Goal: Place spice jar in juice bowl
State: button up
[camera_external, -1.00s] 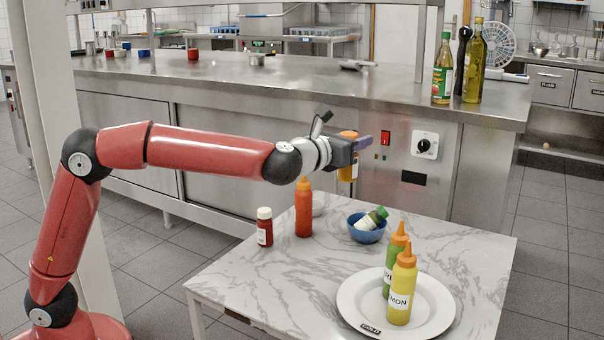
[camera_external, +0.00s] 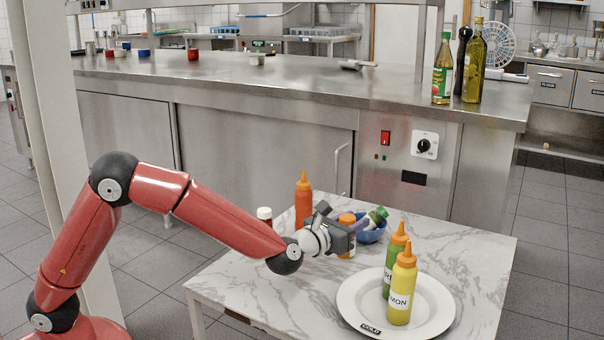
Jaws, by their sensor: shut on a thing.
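My gripper (camera_external: 355,228) is low over the marble-topped table, shut on an orange-capped jar (camera_external: 347,219), which looks like the spice jar. The jar is roughly upright, and my gripper hides much of its body. A blue bowl (camera_external: 374,236), the likely juice bowl, stands just right of and behind the held jar, partly covered by my gripper. A green-capped container (camera_external: 379,214) leans in this bowl. I cannot tell whether the held jar touches the table or the bowl.
An orange squeeze bottle (camera_external: 303,203) and a white-capped red bottle (camera_external: 264,215) stand to the left, the latter partly behind my arm. A white plate (camera_external: 437,310) with a green bottle (camera_external: 395,257) and a yellow bottle (camera_external: 402,290) is at front right. The table's front left is clear.

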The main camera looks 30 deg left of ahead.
jog(key=shift+f, duration=2.9)
jog(key=shift+f, duration=0.15)
jog(key=o, duration=1.2)
jog(key=shift+c, duration=0.2)
